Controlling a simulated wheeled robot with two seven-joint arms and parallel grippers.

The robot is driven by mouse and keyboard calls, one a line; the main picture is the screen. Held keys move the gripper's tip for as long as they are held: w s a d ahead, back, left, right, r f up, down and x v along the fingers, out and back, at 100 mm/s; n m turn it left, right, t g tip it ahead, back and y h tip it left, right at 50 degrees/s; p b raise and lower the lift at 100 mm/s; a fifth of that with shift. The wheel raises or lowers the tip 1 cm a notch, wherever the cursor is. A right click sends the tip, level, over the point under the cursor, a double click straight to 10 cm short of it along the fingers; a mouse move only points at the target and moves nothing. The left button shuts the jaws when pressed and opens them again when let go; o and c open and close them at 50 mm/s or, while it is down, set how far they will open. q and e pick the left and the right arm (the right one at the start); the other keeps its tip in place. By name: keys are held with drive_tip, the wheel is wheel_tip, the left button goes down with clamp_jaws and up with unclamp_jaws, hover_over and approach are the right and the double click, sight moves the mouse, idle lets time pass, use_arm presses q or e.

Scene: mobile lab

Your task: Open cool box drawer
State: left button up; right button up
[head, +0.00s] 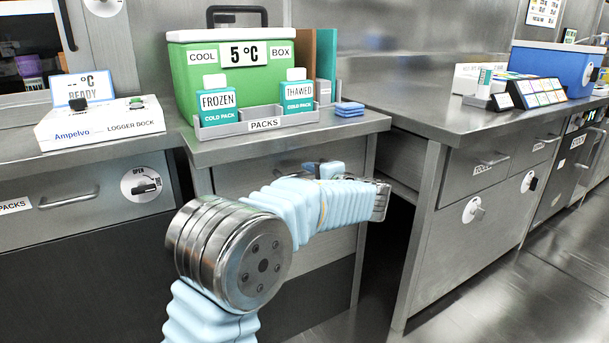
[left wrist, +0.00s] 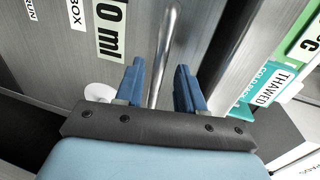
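The green cool box (head: 225,75) with a white lid and a "5 °C" sign stands on the steel counter. The grey drawer front (head: 235,180) below it is partly hidden by my left arm. My left gripper (head: 328,168) is in front of that drawer, mostly hidden behind its own wrist. In the left wrist view, its two blue fingers (left wrist: 157,85) are apart, with a metal bar handle (left wrist: 167,45) running between them. A gap shows on both sides of the bar. Labels reading "BOX" and "10 ml" show on the steel front there. My right gripper is not in view.
A grey rack (head: 222,129) with frozen and thawed cold packs stands before the cool box. A logger dock (head: 100,125) is on the left counter. The right bench (head: 430,105) carries a blue box (head: 555,65). Open floor lies at the lower right.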

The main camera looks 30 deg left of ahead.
sight(306, 174)
use_arm(q)
drive_tip(key=x, duration=0.4)
clamp_jaws()
